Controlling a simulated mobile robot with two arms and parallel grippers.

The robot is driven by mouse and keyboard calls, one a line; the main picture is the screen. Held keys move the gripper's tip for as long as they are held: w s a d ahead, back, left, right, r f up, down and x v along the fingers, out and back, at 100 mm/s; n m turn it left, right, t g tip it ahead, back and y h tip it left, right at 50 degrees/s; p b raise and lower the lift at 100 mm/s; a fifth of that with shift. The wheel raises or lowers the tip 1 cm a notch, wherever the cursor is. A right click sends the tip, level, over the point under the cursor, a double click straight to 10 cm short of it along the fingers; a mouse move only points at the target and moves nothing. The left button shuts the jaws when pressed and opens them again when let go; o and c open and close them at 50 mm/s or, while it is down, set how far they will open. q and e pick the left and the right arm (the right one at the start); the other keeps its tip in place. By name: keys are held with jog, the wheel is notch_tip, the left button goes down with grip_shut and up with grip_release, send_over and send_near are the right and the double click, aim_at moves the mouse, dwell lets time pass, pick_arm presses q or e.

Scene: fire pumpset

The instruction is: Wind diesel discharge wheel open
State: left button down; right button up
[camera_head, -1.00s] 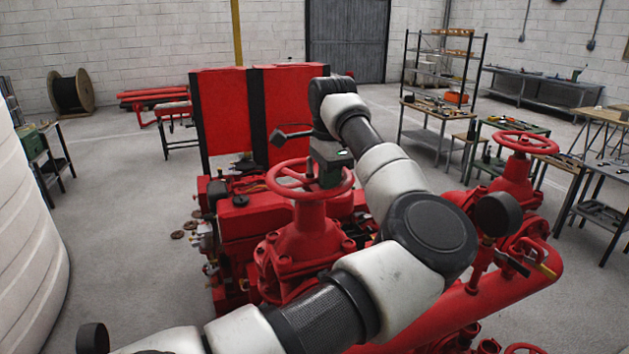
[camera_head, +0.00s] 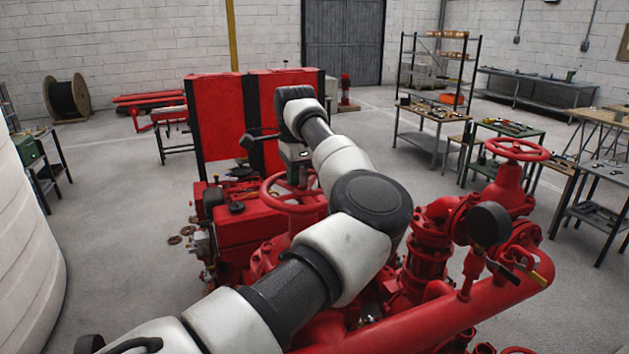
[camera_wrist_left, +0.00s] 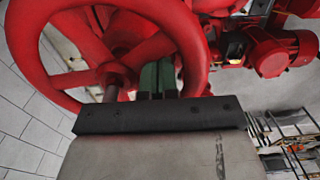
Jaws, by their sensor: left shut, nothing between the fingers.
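A red handwheel (camera_head: 272,196) on a red valve stands near the middle of the head view, its right side partly hidden by my left arm. My left gripper (camera_head: 297,180) is at the wheel's far side, pointing down. In the left wrist view the green fingers (camera_wrist_left: 158,78) are shut with nothing between them. They overlap the opening inside the wheel's rim (camera_wrist_left: 195,45), close to the rim. I cannot tell whether they touch it. A second red handwheel (camera_head: 517,149) stands on another valve at the right. My right gripper is not in view.
Red pipes (camera_head: 440,315) and a black round gauge (camera_head: 489,224) lie right of my arm. Red panels (camera_head: 220,120) stand behind the wheel. A white ribbed tank (camera_head: 25,240) is at the left. Open floor (camera_head: 125,200) lies between tank and pump set.

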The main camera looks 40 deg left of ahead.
aim_at(282, 183)
pick_arm(q)
jog(key=s+b, duration=0.1)
jog(key=s, duration=0.1)
jog(key=s+b, duration=0.1)
jog(key=s, duration=0.1)
jog(key=shift+a+f+b, duration=0.1)
jog(key=shift+f+b, duration=0.2)
jog(key=shift+s+r, duration=0.2)
jog(key=shift+r, duration=0.1)
jog(key=shift+w+a+p, duration=0.15)
jog(key=shift+w+p, duration=0.1)
jog(key=shift+p, duration=0.1)
jog(key=shift+r, duration=0.1)
jog(key=shift+w+r, duration=0.1)
jog(key=shift+r, duration=0.15)
notch_tip(282, 183, up, 7)
jog(key=p, duration=0.5)
